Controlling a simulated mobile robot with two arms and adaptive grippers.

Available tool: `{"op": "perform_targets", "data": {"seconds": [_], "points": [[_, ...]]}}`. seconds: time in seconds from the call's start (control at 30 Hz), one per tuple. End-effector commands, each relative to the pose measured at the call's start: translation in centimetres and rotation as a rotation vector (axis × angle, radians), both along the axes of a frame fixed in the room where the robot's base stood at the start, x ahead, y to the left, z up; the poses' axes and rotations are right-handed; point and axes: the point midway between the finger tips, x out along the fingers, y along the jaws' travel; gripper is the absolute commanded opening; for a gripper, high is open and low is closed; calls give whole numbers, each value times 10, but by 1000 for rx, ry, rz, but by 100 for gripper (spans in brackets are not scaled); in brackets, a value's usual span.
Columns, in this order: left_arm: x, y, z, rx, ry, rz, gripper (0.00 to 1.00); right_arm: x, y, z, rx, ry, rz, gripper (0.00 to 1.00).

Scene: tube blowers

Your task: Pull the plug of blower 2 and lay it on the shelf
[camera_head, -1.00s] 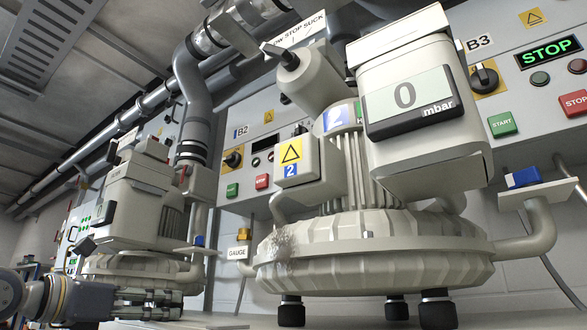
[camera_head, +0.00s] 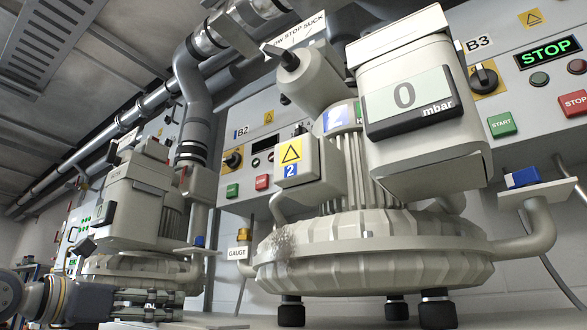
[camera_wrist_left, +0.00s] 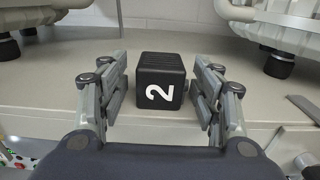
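The plug of blower 2 is a black ribbed block with a white 2 (camera_wrist_left: 161,88) in the left wrist view, at the front part of the pale shelf (camera_wrist_left: 60,75). My left gripper (camera_wrist_left: 161,95) has its fingers apart, one on each side of the plug, with a narrow gap on both sides. Whether the plug still sits in a socket is hidden. Blower 2 (camera_head: 375,250) stands large in the middle. My right gripper is not in view.
Black blower feet (camera_wrist_left: 278,62) stand on the shelf at the back right and back left. Another blower (camera_head: 130,210) stands at the left in the head view. The B2 panel (camera_head: 245,160) is on the wall. Bare shelf lies behind the plug.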

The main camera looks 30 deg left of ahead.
Motion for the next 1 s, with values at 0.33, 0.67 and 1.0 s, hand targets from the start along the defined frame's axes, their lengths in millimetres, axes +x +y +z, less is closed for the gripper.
{"op": "perform_targets", "data": {"seconds": [0.33,0.67,1.0], "points": [[-3,0,0,0,-1,0,59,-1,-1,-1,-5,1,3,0],[-28,2,1,1,-5,0,59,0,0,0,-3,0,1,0],[-67,6,1,1,-4,2,59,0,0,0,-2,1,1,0]]}}
